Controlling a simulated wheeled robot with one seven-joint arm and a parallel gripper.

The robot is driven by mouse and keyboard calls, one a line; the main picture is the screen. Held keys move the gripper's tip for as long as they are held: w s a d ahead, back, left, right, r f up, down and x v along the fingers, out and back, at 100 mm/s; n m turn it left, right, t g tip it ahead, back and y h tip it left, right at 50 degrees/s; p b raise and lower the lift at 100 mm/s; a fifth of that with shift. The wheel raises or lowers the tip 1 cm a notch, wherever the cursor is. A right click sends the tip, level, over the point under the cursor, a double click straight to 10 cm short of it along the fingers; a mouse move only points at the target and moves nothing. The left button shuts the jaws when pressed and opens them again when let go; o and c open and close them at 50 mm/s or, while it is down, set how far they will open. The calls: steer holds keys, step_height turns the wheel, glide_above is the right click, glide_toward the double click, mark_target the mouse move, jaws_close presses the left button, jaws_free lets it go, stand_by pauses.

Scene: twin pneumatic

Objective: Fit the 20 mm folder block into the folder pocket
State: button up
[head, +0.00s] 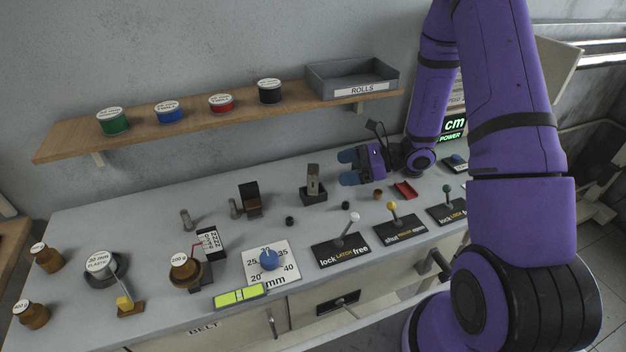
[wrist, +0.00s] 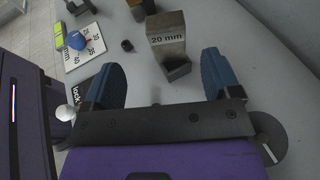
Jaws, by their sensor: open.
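A grey-brown block (head: 313,178) stands upright on the bench in the head view. In the wrist view the block (wrist: 168,42) carries a "20 mm" label. A small dark open-topped holder (head: 312,198) is at its base, and the holder also shows in the wrist view (wrist: 178,68). I cannot tell how deep the block sits in it. My gripper (head: 348,167) is open and empty, to the right of the block with its blue fingers pointing at it. In the wrist view my gripper (wrist: 162,66) has the block ahead, between the finger directions. Which fixture is the folder pocket is unclear.
Another dark holder with a brown inside (head: 250,200) stands left of the block. A wooden shelf (head: 200,125) hangs behind. Small black knobs stand near the block.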

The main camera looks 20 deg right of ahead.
mark_target(313, 169)
steer(key=shift+w+x, duration=0.15)
steer(key=shift+x, duration=2.1)
steer(key=shift+w+x, duration=0.2)
steer(key=shift+x, duration=2.05)
steer(key=shift+d+r, duration=0.1)
steer(key=shift+r, duration=0.05)
steer(key=shift+c, duration=0.2)
steer(key=c, duration=1.2)
steer(key=shift+o, duration=0.2)
steer(key=shift+r, duration=0.15)
